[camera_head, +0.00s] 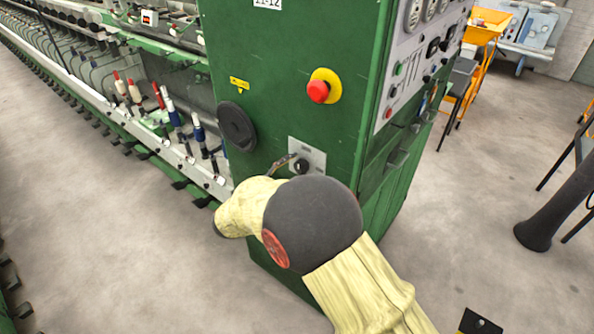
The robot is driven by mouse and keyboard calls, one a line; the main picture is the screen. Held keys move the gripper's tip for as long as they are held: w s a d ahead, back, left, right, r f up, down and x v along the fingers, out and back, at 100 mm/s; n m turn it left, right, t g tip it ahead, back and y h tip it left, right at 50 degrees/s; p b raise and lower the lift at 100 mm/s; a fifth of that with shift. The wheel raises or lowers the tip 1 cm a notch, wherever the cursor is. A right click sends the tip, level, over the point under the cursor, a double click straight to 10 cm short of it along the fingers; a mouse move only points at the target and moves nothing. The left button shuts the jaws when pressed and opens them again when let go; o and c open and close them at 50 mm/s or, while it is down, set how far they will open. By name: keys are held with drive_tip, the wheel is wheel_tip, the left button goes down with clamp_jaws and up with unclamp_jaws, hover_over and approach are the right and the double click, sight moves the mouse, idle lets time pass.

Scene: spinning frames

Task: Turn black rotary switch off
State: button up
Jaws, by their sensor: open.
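The black rotary switch (302,166) sits on a small grey plate (317,157) on the front face of the green machine cabinet. My arm reaches up from the bottom right and covers the area just below the plate. Only a thin dark part of my gripper (282,163) shows, at the left edge of the plate, close beside the switch. My gripper is open and holds nothing that I can see. Most of it is hidden behind my arm. I cannot tell whether a finger touches the switch, nor read the switch's markings.
A red emergency button (318,91) on a yellow base sticks out above the switch. A round black disc (236,126) is to the left. A control panel (416,60) is on the cabinet's right side. The spinning frame with bobbins (168,105) runs left.

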drive_tip(key=shift+a, duration=0.1)
drive_tip(key=v, duration=1.2)
